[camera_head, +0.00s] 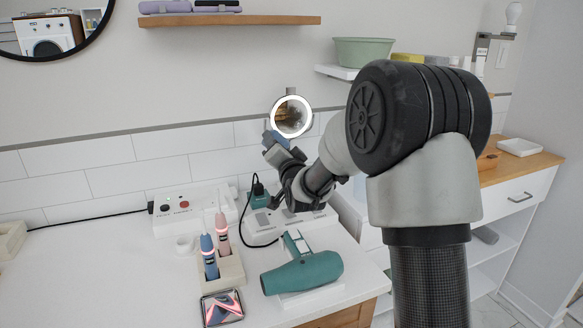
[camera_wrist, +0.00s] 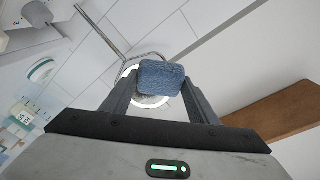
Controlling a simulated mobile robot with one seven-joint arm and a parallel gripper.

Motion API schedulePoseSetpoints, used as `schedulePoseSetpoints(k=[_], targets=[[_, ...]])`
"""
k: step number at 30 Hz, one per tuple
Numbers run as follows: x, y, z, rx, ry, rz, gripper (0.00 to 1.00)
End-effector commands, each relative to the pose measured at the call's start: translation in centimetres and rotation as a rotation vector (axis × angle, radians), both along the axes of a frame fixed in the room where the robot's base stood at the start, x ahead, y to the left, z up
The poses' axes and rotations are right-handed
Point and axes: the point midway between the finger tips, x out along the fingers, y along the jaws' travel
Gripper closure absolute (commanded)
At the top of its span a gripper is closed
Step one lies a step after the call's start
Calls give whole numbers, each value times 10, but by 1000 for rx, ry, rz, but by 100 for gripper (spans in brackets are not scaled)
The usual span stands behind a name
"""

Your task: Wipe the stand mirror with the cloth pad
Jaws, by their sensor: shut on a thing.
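The stand mirror (camera_head: 293,117) is a small round mirror with a bright white ring, at the back of the counter in front of the tiled wall. My gripper (camera_head: 276,150) is shut on the blue cloth pad (camera_head: 271,138), just below and left of the mirror's ring in the head view. In the wrist view the cloth pad (camera_wrist: 161,78) sits between the fingertips of my gripper (camera_wrist: 161,86). It covers much of the mirror (camera_wrist: 150,100), whose white rim shows around it. I cannot tell whether pad and mirror touch.
A teal hair dryer (camera_head: 302,273) lies on the counter's front right. Two toothbrushes stand in a holder (camera_head: 231,272), with a phone-like slab (camera_head: 222,307) in front. A white control box (camera_head: 187,212) and black cables lie behind. A wooden shelf (camera_head: 230,20) hangs above. The counter's left is mostly clear.

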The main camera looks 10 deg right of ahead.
Motion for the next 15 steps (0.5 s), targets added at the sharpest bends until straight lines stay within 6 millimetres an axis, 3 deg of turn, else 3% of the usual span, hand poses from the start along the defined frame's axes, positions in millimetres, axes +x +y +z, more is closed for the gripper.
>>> schedulePoseSetpoints(k=[1,7,15], targets=[[8,-7,-7,21,-65,-37,64],[19,-32,19,64,-213,-149,64],[31,-38,31,69,-238,-177,64]])
